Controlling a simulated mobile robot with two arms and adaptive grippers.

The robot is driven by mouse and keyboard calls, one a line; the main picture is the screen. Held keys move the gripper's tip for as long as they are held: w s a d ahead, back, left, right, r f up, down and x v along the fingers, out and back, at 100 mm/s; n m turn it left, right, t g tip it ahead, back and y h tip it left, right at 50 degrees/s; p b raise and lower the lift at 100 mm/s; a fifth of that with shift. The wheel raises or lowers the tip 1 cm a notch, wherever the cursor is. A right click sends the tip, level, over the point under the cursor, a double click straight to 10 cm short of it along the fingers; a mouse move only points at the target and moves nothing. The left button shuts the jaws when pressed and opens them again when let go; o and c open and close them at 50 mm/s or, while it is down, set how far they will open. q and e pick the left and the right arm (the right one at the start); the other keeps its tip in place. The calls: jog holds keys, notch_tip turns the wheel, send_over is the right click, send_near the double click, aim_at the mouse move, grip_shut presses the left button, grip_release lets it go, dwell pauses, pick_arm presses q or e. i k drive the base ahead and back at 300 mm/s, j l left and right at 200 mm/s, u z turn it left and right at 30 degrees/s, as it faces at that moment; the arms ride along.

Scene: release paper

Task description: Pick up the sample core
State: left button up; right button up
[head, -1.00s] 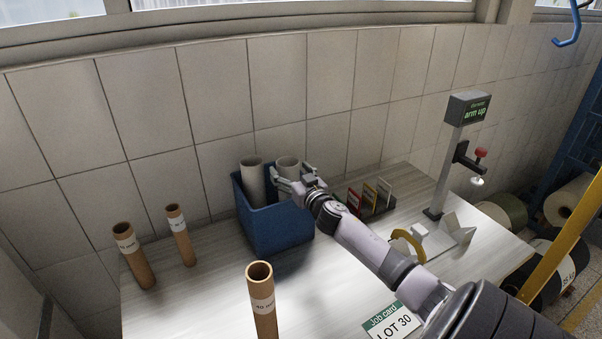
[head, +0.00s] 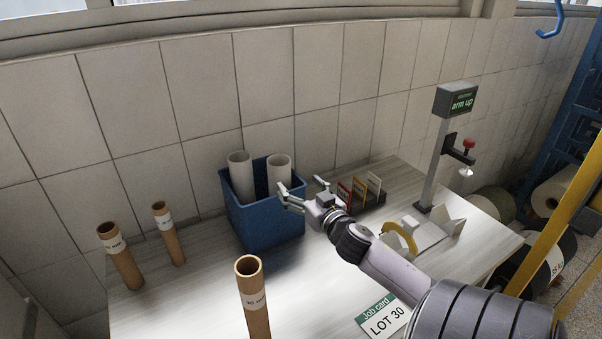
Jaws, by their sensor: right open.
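Two grey-white cores stand in a blue bin (head: 262,222), a left one (head: 241,178) and a right one (head: 280,174). Three brown cores with white labels stand upright on the table: one at the front (head: 254,300) and two at the left, (head: 121,258) and (head: 169,236). Which one is the sample core I cannot tell; the front label is only partly readable. My right gripper (head: 304,190) is open and empty, at the bin's right side near its rim, apart from the right grey core. My left gripper is not in view.
A rack of coloured cards (head: 360,192) stands right of the gripper. A tester post with an "arm up" display (head: 457,101), a yellow ring (head: 399,238) and a job card reading LOT 30 (head: 384,316) are on the table's right. A tiled wall stands behind.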

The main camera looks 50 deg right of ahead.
aim_at(248, 271)
jog(key=z, duration=1.05)
